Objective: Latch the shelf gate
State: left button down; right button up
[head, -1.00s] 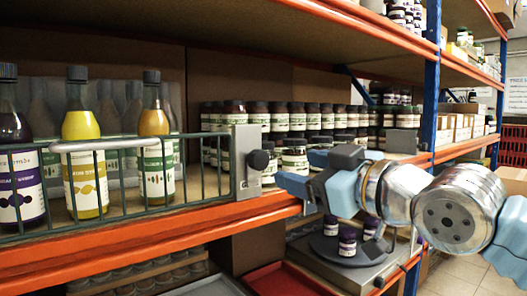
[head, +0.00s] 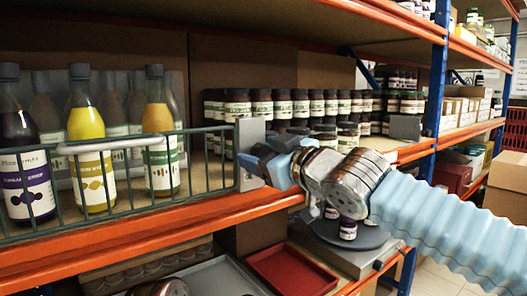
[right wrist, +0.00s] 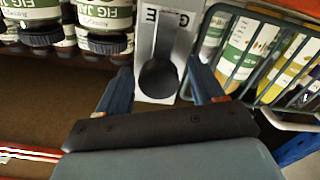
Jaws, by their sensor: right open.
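The green wire shelf gate (head: 120,198) spans the front of the left shelf bay, with syrup bottles behind it. Its right end meets a grey latch plate (head: 248,140). My right gripper (head: 262,163) is at this plate and hides the latch knob in the head view. In the right wrist view, the round black knob (right wrist: 158,80) sits between the fingers of my right gripper (right wrist: 161,70). The gripper is open, with a finger on each side of the knob. Grey plate (right wrist: 165,35) with lettering shows behind the knob. My left gripper is out of view.
Jars (head: 285,103) stand in rows on the shelf right of the plate. The orange shelf edge (head: 150,236) runs below the gate. A round turntable (head: 345,237) with jars and a red tray (head: 288,268) are lower down.

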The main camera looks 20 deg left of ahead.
jog(key=c, duration=1)
jog(key=shift+c, duration=0.2)
